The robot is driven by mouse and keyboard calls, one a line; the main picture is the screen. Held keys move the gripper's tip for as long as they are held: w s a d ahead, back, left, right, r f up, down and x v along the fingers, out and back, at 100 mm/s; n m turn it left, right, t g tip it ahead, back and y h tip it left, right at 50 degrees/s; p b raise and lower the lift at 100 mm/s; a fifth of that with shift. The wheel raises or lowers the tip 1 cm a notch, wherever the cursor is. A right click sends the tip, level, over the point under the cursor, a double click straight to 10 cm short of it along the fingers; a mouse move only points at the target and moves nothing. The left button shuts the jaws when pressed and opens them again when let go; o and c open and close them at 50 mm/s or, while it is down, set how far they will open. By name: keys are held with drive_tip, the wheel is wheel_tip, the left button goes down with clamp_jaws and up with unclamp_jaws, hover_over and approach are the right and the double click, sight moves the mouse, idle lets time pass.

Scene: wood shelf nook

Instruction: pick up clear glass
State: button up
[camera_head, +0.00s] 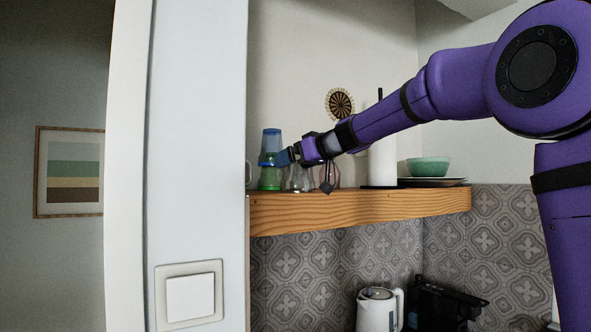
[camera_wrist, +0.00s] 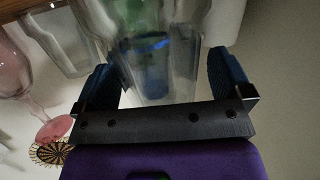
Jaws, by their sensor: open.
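A clear glass (camera_head: 298,181) stands on the wooden shelf, partly hidden behind my gripper (camera_head: 281,158). In the wrist view a clear glass (camera_wrist: 187,65) fills the gap between the two blue-padded fingers of my gripper (camera_wrist: 164,78). The fingers are open, one on each side of it, and a strip of space shows beside at least the right finger. Green and blue show through the glass. I cannot tell whether either finger touches it.
A green glass (camera_head: 269,180) with a blue glass (camera_head: 271,140) above it stands just left. Another clear glass (camera_wrist: 58,42) and a pink glass (camera_wrist: 14,65) are close by. A paper towel roll (camera_head: 382,163) and teal bowl (camera_head: 428,167) stand right on the wooden shelf (camera_head: 350,206).

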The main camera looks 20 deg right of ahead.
drive_tip(key=c, duration=1.1)
drive_tip(key=shift+r, duration=0.15)
wheel_tip(320, 180, up, 10)
drive_tip(key=shift+f, duration=0.1)
